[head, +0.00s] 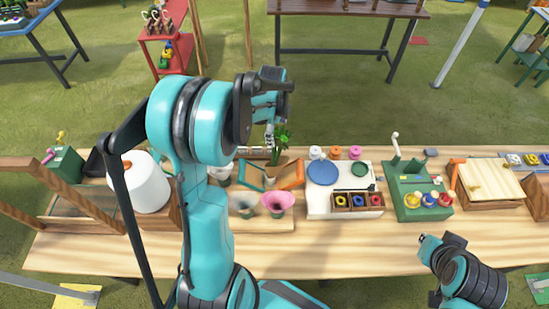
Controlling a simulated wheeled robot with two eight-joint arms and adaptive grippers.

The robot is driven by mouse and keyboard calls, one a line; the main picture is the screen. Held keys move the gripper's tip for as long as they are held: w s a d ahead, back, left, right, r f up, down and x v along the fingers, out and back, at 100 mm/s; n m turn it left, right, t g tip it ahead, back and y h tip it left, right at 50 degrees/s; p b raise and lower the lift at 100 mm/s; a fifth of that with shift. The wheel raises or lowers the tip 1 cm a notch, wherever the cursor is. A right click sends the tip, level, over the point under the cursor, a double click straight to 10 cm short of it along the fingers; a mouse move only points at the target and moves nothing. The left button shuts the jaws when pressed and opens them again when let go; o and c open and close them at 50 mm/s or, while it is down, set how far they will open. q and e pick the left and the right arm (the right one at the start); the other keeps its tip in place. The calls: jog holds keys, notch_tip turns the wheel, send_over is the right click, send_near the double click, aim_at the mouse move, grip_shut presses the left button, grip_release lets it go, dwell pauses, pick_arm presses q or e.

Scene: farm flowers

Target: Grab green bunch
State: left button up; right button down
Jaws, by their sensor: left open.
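The green bunch (280,143) shows as dark leafy stems above the wooden table, at its back edge left of the middle. It stands just behind an open wooden stand with a teal panel and an orange panel (289,176). My left gripper (269,138) hangs right beside the bunch, pointing down, and is open. The left arm hides part of the gripper, and I cannot tell whether the fingers touch the leaves.
Grey and pink cups (278,202) stand in front of the stand. A white board (318,203) with discs and small boxes lies to the right, then a green tray (419,205). A white roll (147,186) is at the left. The table's front strip (350,250) is clear.

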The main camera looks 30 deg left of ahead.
aim_at(278, 139)
pick_arm(q)
jog(key=f, duration=0.4)
jog(key=w+f, duration=0.1)
jog(key=f, duration=0.1)
jog(key=shift+f, duration=0.15)
grip_shut()
